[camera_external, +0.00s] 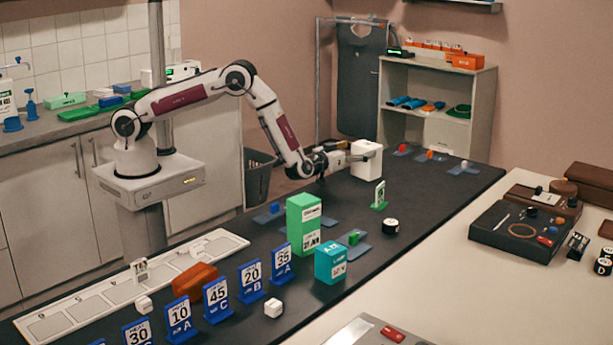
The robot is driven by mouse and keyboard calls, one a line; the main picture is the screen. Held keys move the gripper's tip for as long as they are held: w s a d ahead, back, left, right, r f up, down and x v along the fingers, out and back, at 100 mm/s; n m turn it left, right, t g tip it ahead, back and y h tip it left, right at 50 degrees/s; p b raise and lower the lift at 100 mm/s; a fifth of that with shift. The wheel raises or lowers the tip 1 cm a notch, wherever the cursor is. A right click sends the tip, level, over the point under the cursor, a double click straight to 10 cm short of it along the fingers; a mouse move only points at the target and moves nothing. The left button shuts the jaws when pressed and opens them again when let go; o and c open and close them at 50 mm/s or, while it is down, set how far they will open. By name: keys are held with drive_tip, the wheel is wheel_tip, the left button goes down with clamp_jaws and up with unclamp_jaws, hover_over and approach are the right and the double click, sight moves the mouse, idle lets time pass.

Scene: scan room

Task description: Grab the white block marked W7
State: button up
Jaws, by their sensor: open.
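A large white block (367,160) is near the back of the dark table. My gripper (338,160) is open, low at the far part of the table, close to the left of the large white block. I cannot tell whether they touch. The fingertips are small and partly unclear.
A green box (303,224) and a teal box (330,263) stand mid-table. Several blue number signs (216,300) line the front left. The table's far right (455,190) has free room.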

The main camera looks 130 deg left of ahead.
sight(367, 144)
drive_tip(key=shift+a, duration=0.1)
drive_tip(key=shift+w+a, duration=0.15)
drive_tip(key=shift+a, duration=1.1)
drive_tip(key=shift+w+a, duration=0.15)
drive_tip(key=shift+a, duration=1.1)
drive_tip(key=c, duration=2.1)
drive_tip(key=shift+r, duration=0.2)
drive_tip(key=shift+c, duration=0.3)
drive_tip(key=shift+r, duration=5)
